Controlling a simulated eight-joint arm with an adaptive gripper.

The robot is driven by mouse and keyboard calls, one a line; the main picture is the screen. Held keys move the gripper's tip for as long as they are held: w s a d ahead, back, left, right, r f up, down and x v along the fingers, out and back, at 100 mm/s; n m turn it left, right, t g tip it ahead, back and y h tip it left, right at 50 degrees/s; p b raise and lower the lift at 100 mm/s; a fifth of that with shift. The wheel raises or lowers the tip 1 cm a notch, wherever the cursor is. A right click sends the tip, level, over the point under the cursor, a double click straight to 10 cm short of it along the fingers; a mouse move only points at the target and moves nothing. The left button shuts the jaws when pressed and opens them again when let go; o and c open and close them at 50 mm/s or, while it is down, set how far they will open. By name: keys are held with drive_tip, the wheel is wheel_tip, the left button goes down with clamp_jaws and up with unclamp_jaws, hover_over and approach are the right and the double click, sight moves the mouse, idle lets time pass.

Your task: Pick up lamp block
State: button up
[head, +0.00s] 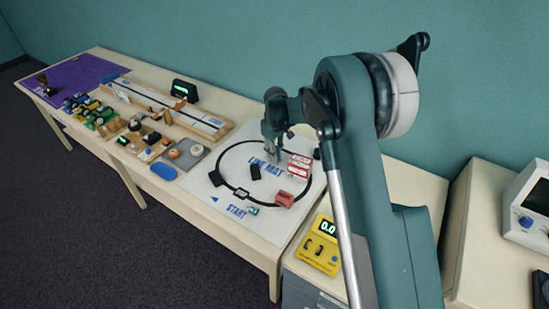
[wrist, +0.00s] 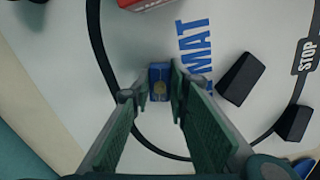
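The lamp block is a small blue block with a round yellowish spot on its face (wrist: 159,86). In the wrist view it sits between the two fingertips of my gripper (wrist: 161,90), above the middle of the picture. One green finger stands close on each side of it. I cannot tell whether the pads touch it or whether it is clear of the mat. In the head view my gripper (head: 272,150) points down at the far part of the white line mat (head: 222,193). The block cannot be made out there.
Near the gripper are a red-and-white block (head: 299,166), a red block (head: 285,199) and a black block (head: 255,171). A yellow meter (head: 319,245) stands to the right of the mat. Wooden trays with parts (head: 150,135) lie to the left.

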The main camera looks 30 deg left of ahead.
drive_tip(key=shift+r, duration=0.1)
drive_tip(key=shift+r+p, duration=0.9)
drive_tip(key=shift+r, duration=4.05)
